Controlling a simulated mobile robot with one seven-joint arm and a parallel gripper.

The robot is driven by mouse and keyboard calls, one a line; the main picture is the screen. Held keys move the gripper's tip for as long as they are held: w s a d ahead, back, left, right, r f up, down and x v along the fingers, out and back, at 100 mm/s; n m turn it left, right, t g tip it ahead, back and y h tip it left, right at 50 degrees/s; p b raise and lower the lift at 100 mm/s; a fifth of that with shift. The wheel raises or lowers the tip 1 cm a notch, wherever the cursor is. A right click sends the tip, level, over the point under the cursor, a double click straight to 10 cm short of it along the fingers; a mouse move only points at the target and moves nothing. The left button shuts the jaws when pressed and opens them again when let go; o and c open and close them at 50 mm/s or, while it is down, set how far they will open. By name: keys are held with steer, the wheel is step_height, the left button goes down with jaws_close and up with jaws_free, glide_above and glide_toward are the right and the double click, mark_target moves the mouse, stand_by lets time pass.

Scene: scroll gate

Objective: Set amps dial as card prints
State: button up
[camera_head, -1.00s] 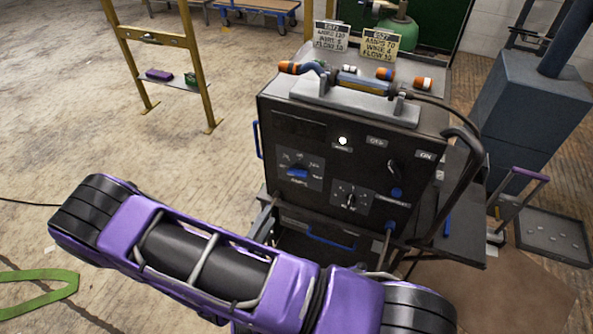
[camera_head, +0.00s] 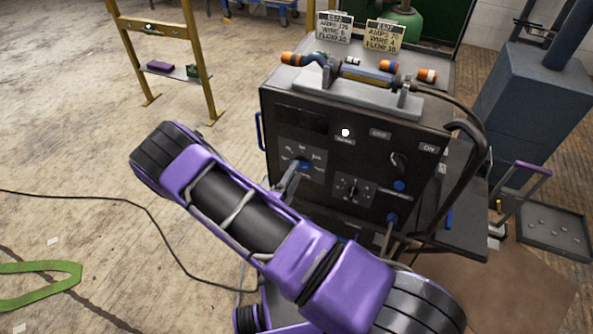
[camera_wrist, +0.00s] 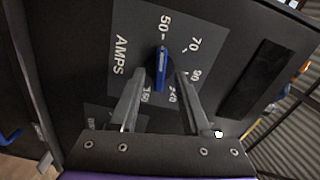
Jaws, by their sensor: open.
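The amps dial has a blue knob (camera_wrist: 161,70) on a grey plate (camera_wrist: 128,25) with "AMPS", 50, 70, 90 and further numbers partly hidden by my fingers. The knob lies roughly along the line to the 50 mark; which end is its pointer I cannot tell. My gripper (camera_wrist: 162,76) is open, one finger on each side of the knob; contact is not clear. In the head view my gripper (camera_head: 289,180) is at the dial (camera_head: 303,163), partly covering it. A pale card (camera_head: 335,27) and a yellow card (camera_head: 384,36) stand on the machine; their small print is hard to read.
The dark machine (camera_head: 285,98) also carries a lower dial (camera_head: 353,190), a switch at right (camera_head: 399,163) and a torch (camera_head: 365,76) on top. A yellow frame (camera_head: 165,27) stands at left. A cable lies across the floor at left.

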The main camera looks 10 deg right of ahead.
steer(key=shift+w+d, duration=0.45)
steer(key=shift+w, duration=0.15)
jaws_close()
